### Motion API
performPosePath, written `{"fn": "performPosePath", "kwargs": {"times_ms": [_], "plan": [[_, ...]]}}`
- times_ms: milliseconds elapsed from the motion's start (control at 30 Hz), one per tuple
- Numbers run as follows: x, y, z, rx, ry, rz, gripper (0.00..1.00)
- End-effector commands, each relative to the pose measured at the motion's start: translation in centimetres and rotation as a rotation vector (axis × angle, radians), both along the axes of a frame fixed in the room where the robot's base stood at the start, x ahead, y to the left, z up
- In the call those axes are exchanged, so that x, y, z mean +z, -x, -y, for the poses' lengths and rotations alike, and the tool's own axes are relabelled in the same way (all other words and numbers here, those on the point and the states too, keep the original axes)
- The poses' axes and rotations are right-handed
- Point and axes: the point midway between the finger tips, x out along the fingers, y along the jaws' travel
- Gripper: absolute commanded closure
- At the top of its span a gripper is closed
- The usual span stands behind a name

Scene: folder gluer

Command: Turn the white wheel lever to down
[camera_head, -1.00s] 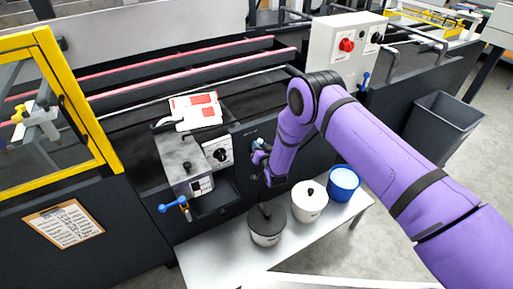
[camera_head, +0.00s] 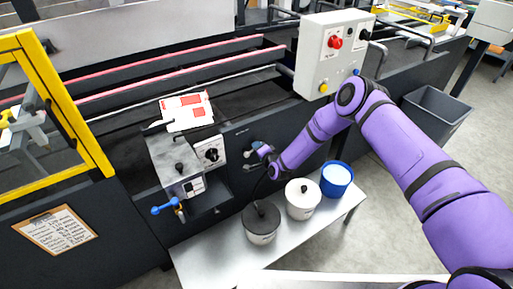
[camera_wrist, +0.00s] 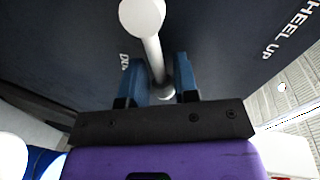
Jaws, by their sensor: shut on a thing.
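The white wheel lever shows in the wrist view as a white rod with a round white knob (camera_wrist: 142,16), set on a dark panel. My gripper (camera_wrist: 160,78) has its two blue fingers on either side of the rod, shut on it near its base. The knob sticks out beyond the fingertips, at the top of the picture. The lettering "HEEL UP" stands to the right, and a partly hidden label starting with "DO" to the left. In the head view my gripper (camera_head: 264,152) is at the dark machine front; the lever cannot be made out there.
Below the gripper a bench (camera_head: 205,262) holds a dark-lidded pot (camera_head: 261,224), a white pot (camera_head: 303,200) and a blue tub (camera_head: 336,180). A glue unit with a blue-handled valve (camera_head: 168,207) is left. A control box (camera_head: 332,58) is above right, a grey bin (camera_head: 436,118) right.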

Motion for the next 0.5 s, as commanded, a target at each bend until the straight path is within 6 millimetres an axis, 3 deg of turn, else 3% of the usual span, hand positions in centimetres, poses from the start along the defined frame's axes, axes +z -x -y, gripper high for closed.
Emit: {"fn": "performPosePath", "kwargs": {"times_ms": [500], "plan": [[-1.19,-0.26,0.47,-0.004,-0.161,-0.118,1.0]]}}
